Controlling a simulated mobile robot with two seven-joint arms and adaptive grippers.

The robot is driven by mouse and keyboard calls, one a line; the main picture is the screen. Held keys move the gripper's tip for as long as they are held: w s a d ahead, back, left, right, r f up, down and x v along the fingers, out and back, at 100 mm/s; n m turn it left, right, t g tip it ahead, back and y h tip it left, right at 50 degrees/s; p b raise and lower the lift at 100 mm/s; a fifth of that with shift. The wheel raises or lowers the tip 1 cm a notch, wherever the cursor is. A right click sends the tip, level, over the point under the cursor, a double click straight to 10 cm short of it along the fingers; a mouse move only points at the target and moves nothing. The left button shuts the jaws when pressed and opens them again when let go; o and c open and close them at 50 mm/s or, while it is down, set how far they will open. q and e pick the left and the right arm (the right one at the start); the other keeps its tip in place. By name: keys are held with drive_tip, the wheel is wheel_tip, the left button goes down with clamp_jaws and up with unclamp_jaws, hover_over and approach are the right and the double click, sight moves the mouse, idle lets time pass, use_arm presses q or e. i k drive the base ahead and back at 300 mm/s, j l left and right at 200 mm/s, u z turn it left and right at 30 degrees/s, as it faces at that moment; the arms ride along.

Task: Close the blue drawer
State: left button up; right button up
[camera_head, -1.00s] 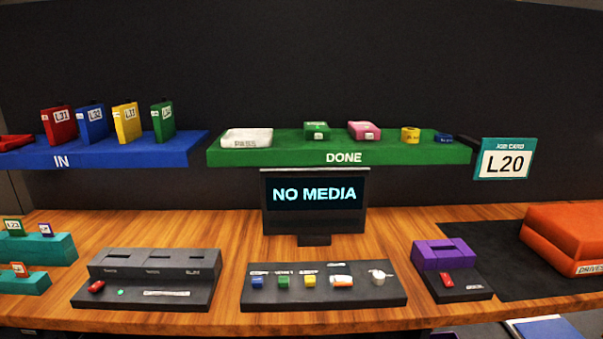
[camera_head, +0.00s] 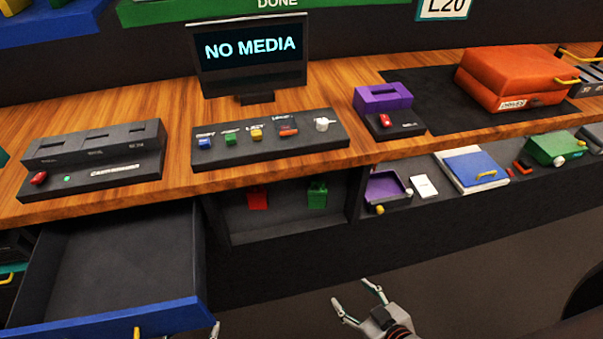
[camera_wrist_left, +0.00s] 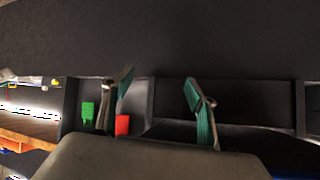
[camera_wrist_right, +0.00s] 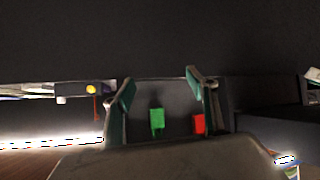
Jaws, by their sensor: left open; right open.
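The blue drawer (camera_head: 125,318) stands pulled out below the left part of the desk in the head view. Its inside (camera_head: 115,262) looks empty, and a yellow handle (camera_head: 137,333) is on its blue front. The picture's bottom edge cuts off part of the front. My right gripper (camera_head: 353,295) is open and empty, to the right of the drawer and apart from it. Of my left gripper only a fingertip (camera_head: 215,330) shows, just right of the drawer's front corner; contact cannot be told. Its fingers stand apart and empty in the left wrist view (camera_wrist_left: 157,90).
A cubby under the desk holds a red block (camera_head: 257,198) and a green block (camera_head: 317,195). A lower shelf on the right holds a purple tray (camera_head: 386,188) and a blue folder (camera_head: 476,170). The floor in front of the cubby is clear around my right gripper.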

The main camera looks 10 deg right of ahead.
sight(137, 273)
drive_tip(key=k+l+u, duration=0.1)
drive_tip(key=u, duration=1.45)
drive_tip(key=k+l+z, duration=0.2)
drive_tip(key=l, duration=0.3)
drive_tip(key=i+j, duration=0.05)
drive_tip(key=i, duration=0.05)
